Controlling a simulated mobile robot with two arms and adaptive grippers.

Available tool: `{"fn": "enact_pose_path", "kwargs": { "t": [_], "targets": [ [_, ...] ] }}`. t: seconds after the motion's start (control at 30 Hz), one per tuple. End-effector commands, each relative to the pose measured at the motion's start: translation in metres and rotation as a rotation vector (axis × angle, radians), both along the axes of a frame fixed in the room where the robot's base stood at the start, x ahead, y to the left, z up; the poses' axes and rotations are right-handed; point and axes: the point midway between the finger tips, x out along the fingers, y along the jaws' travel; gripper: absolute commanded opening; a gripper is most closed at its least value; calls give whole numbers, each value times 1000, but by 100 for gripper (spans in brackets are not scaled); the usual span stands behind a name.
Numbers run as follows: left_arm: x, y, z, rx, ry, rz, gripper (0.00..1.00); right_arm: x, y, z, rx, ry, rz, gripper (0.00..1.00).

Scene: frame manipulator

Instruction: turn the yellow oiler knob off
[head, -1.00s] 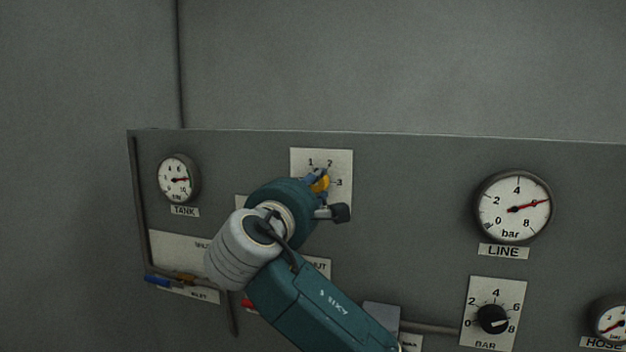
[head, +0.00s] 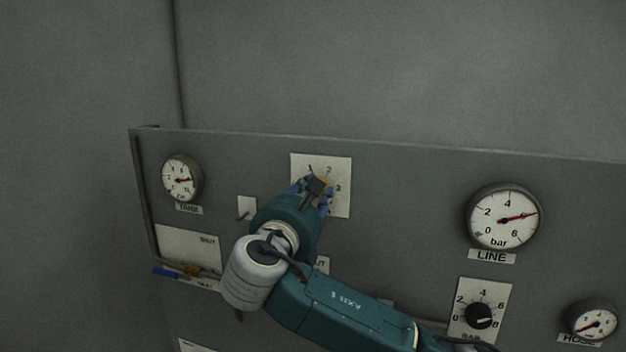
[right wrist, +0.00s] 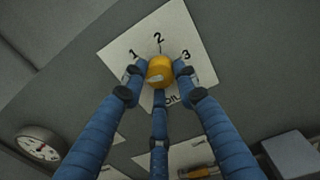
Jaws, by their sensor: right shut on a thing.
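The yellow oiler knob (right wrist: 161,70) sits on a white plate (right wrist: 190,28) marked 1, 2 and 3, with partly hidden lettering below the knob. A small part of the knob also shows in the head view (head: 319,184). My right gripper (right wrist: 159,76) is shut on the knob, its blue fingers around it from both sides and from below. In the head view my right gripper (head: 316,190) covers most of the knob and the plate's lower left. I cannot read the knob's exact setting. My left gripper is not in view.
The grey panel (head: 400,200) carries a TANK gauge (head: 181,178), a LINE gauge (head: 503,216), a black BAR knob (head: 480,316) and a HOSE gauge (head: 592,320). A valve with a blue handle (head: 166,272) is at lower left. The panel right of the plate is clear.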

Motion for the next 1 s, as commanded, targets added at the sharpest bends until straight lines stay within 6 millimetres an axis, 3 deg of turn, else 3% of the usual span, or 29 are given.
{"fn": "enact_pose_path", "kwargs": {
  "t": [0.03,0.1,0.4,1.0],
  "targets": [
    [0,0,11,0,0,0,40,0,-1,9,-36,5,-2,3],
    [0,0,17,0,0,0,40,0,-1,8,-84,21,-2,3],
    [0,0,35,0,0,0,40,0,-1,6,-225,66,-3,3],
    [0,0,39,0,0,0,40,1,-2,3,-275,83,-4,3]
  ]
}}
